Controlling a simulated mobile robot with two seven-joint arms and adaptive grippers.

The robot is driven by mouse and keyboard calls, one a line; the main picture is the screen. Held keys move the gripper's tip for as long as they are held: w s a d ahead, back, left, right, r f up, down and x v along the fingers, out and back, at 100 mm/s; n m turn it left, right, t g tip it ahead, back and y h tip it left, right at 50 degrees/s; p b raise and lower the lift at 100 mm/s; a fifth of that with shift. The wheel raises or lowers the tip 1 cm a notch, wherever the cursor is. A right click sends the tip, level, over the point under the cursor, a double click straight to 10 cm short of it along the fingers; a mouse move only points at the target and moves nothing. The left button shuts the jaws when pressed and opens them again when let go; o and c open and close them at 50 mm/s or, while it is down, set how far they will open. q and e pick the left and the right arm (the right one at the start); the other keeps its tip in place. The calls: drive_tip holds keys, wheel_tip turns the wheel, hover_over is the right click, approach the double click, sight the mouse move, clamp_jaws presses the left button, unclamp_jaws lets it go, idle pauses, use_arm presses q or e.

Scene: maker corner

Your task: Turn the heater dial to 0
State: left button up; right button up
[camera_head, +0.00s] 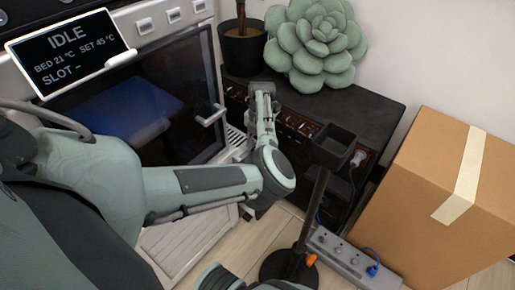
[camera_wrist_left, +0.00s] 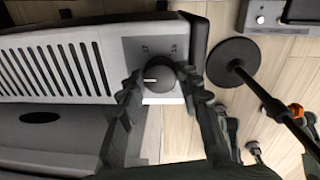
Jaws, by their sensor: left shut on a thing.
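The heater (camera_wrist_left: 62,65) is a pale slatted box; its slatted top also shows in the head view (camera_head: 185,240) below my left arm. At its right end in the left wrist view, a round black dial (camera_wrist_left: 162,70) sits on a grey panel. A white line on the dial points left. Small marks lie above it, too small to read. My left gripper (camera_wrist_left: 161,84) is shut on the dial, one finger on each side. In the head view that gripper is mostly hidden under my forearm. My right gripper does not show.
A black round stand base (camera_wrist_left: 233,62) is close to the right finger. A grey power strip (camera_head: 342,254) lies on the floor, and a cardboard box (camera_head: 425,200) stands at right. A black cabinet (camera_head: 375,107) with a plant is behind. A display (camera_head: 66,52) reads IDLE.

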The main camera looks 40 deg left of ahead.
use_arm(q)
drive_tip(key=shift+s+n, duration=0.1)
drive_tip(key=shift+n, duration=0.2)
drive_tip(key=o, duration=1.2)
drive_tip(key=shift+c, duration=0.2)
drive_tip(key=r, duration=0.7)
drive_tip(key=shift+d+r, duration=0.25)
